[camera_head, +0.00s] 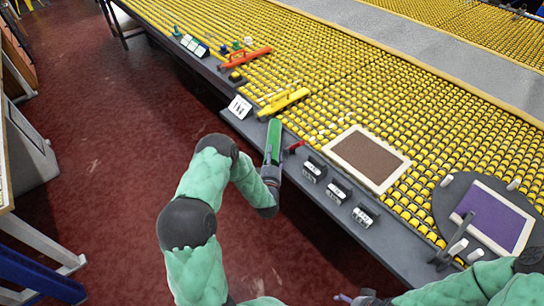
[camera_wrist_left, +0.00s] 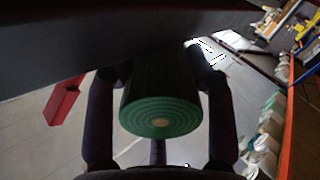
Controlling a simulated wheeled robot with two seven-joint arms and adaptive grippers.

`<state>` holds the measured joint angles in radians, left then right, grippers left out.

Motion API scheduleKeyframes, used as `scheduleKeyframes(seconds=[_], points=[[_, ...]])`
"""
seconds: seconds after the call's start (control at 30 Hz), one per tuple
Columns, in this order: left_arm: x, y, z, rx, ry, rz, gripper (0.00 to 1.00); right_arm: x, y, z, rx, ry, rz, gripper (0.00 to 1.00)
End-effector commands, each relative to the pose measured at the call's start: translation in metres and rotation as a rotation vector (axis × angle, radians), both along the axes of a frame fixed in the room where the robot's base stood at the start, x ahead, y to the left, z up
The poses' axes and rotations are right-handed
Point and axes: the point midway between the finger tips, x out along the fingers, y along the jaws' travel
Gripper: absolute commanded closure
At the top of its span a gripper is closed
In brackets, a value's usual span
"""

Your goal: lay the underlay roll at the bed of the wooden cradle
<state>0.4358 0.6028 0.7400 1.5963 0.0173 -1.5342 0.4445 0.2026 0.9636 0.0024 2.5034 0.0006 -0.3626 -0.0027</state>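The green roll (camera_head: 273,140), which looks like the underlay roll, is in my left gripper (camera_head: 271,172) near the front edge of the dark ledge. In the left wrist view the roll's round spiral end (camera_wrist_left: 160,118) sits between the two dark fingers (camera_wrist_left: 160,110), which lie against its sides. My right gripper (camera_head: 365,298) is only partly in view at the bottom edge, and its fingers are not clear. I cannot pick out a wooden cradle. A yellow piece (camera_head: 283,102) and an orange-red piece (camera_head: 245,58) lie farther back along the ledge.
A small red piece (camera_head: 294,147) is just right of the roll. Black holders (camera_head: 338,190) line the dark ledge (camera_head: 395,250). A white card (camera_head: 239,107) stands left of the roll. A brown rug (camera_head: 368,158) and purple rug (camera_head: 493,217) lie on the yellow roller table (camera_head: 440,130).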

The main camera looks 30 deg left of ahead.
Motion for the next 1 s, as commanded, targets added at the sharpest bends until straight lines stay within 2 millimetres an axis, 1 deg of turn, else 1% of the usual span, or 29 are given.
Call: scheduleKeyframes(seconds=[0.33,0.47,0.57,0.9,1.0], points=[[0.000,0.000,0.001,0.000,0.000,0.000,0.35,0.000,0.000,0.000,0.000,0.000,0.000,0.14],[0.000,0.000,0.005,0.000,0.000,0.000,0.35,0.000,0.000,0.005,0.000,0.000,0.000,0.14],[-0.012,-0.006,0.003,-0.002,0.003,-0.001,0.35,0.000,0.000,0.006,0.000,0.000,0.000,0.14],[-0.071,-0.037,0.003,-0.002,0.003,-0.001,0.35,0.000,0.000,0.017,0.000,0.000,0.000,0.14],[-0.086,-0.045,0.003,-0.001,0.002,-0.001,0.35,0.000,0.000,0.019,0.000,0.000,0.000,0.14]])
